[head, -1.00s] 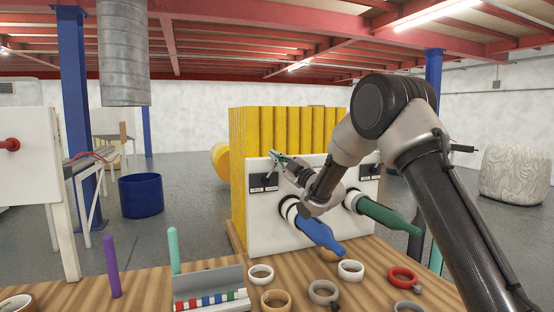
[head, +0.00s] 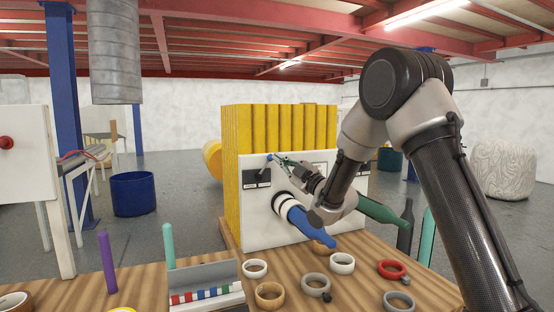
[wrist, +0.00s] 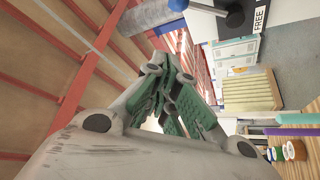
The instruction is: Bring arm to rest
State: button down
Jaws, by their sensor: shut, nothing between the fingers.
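My gripper (head: 281,161) is shut and empty. In the head view it is in front of the upper part of the white panel (head: 262,232). Its fingers look close to a small lever with a blue knob (head: 270,157) above a black label plate. I cannot tell whether they touch it. In the wrist view the green-padded fingers (wrist: 178,95) are together. A dark lever base with a blue part and a "FREE" label (wrist: 260,16) shows at the top right there, apart from the fingers. My arm bends down from the right and hides part of the panel.
A blue spindle (head: 305,225) and a green one (head: 385,210) stick out from the panel. Tape rings, such as a red one (head: 391,268), lie on the wooden table (head: 215,255). Purple (head: 107,262) and teal (head: 169,246) pegs stand at the left.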

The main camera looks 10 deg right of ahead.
jog(key=s+d+r+m+g+h, duration=0.1)
jog(key=s+d+m+h, duration=0.45)
jog(key=d, duration=0.35)
jog(key=s+d+r+m+g+h, duration=0.1)
jog(key=s+d+m+g+h, duration=0.1)
jog(key=s+d+m+h, duration=0.45)
jog(key=s+d+f+m+g, duration=0.2)
jog(key=s+d+f+g, duration=0.1)
jog(key=s, duration=0.8)
jog(key=s+d+f+m+g+h, duration=0.1)
jog(key=s+d+f+m+g, duration=0.1)
jog(key=s, duration=0.9)
jog(key=s+d+f+m+g, duration=0.2)
jog(key=s+d+f+g, duration=0.2)
jog(key=s, duration=0.8)
jog(key=shift+d+f+g+h, duration=0.3)
jog(key=shift+d+f+h, duration=0.1)
jog(key=shift+d+f, duration=0.35)
